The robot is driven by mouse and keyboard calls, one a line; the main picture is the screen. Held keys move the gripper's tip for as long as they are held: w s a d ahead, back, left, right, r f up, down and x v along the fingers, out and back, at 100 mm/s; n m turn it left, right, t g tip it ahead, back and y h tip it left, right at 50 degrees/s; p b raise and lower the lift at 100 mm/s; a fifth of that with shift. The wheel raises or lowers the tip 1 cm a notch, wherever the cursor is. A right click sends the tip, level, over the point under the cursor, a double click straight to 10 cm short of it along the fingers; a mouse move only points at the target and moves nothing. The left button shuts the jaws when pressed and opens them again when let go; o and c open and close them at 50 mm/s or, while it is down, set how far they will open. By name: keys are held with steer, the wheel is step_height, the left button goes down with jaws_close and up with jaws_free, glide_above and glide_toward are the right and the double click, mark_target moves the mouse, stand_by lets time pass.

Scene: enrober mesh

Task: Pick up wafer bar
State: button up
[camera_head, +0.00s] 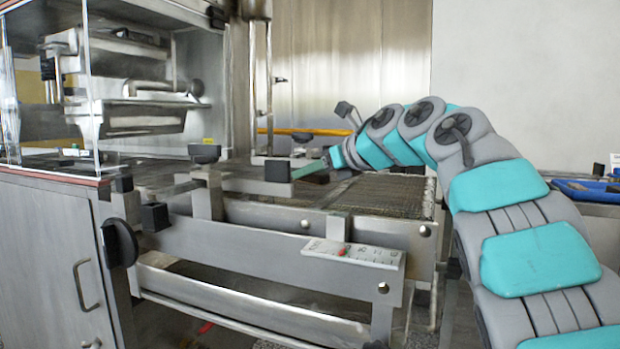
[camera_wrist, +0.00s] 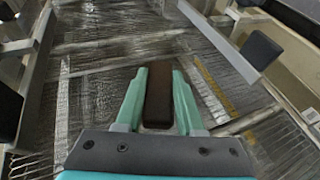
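The wafer bar (camera_wrist: 158,96) is a dark brown block in the wrist view, lying lengthwise between the two green fingers of my gripper (camera_wrist: 159,72). The fingers flank its long sides very closely; I cannot tell whether both touch it. In the head view my gripper (camera_head: 308,170) is low over the mesh belt, at the end of the arched arm.
The wire mesh belt (camera_head: 385,193) runs along the machine, with a metal side rail (camera_head: 270,248) in front. A dark block on a bracket (camera_head: 277,170) stands close to my gripper. Another dark block (camera_wrist: 261,50) shows at right in the wrist view. A glass-sided enrober housing (camera_head: 140,85) is at left.

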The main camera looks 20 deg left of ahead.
steer(key=c, duration=0.4)
steer(key=shift+r, duration=0.1)
